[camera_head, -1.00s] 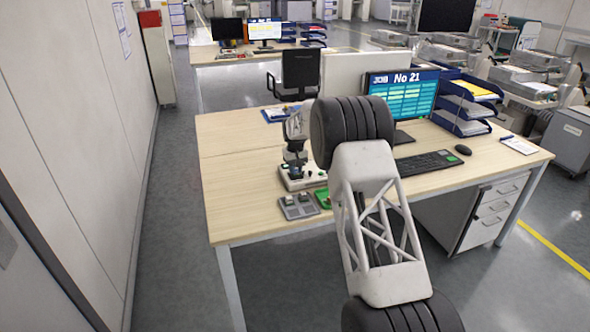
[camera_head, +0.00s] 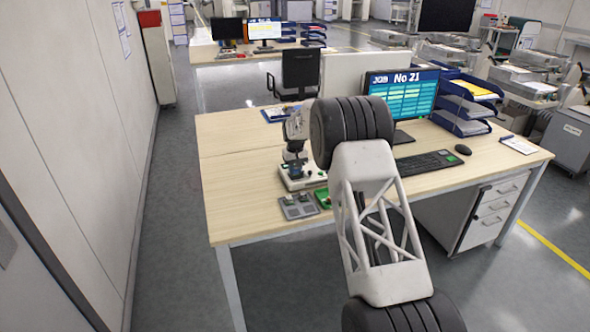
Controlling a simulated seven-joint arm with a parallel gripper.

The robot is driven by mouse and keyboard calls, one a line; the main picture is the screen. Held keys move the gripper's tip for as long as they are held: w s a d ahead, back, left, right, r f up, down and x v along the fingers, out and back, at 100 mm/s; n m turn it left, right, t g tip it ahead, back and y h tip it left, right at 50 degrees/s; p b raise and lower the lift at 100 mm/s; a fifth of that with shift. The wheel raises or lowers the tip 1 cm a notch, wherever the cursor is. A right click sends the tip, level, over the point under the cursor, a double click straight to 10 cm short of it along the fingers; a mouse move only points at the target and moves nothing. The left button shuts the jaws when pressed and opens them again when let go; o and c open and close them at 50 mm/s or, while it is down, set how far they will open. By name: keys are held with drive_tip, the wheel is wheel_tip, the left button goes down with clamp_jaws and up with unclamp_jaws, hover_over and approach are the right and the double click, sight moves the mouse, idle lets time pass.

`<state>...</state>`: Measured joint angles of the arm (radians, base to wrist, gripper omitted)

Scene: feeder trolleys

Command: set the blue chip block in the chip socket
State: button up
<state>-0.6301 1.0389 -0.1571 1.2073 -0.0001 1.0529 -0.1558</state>
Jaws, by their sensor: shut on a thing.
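My gripper (camera_head: 294,159) points down over the left part of the near desk, left of my arm's black joint. It is shut on a small dark bluish piece, which I take to be the blue chip block (camera_head: 293,171). The fingers hide much of the block. Right below is a pale fixture (camera_head: 286,182) with small green parts, where the chip socket seems to be. The socket itself is too small and too covered to make out. I cannot tell whether the block touches the fixture or is just above it.
A grey tray (camera_head: 299,214) with two compartments and a green board (camera_head: 321,198) lie in front of the fixture, near the desk (camera_head: 236,196) edge. A monitor (camera_head: 405,95), keyboard (camera_head: 426,161) and blue letter trays (camera_head: 463,127) stand to the right. The desk's left side is clear.

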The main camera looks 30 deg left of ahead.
drive_tip(key=shift+f, duration=0.25)
idle(0.3)
drive_tip(key=o, duration=0.9)
drive_tip(key=shift+o, duration=0.5)
drive_tip(key=shift+w+d, duration=0.15)
drive_tip(key=shift+c, duration=0.5)
drive_tip(key=shift+r, duration=0.5)
drive_tip(key=shift+o, duration=0.5)
drive_tip(key=shift+s+a+r, duration=0.1)
drive_tip(key=shift+r, duration=1.6)
drive_tip(key=shift+s+a+r, duration=0.1)
drive_tip(key=shift+r, duration=1.55)
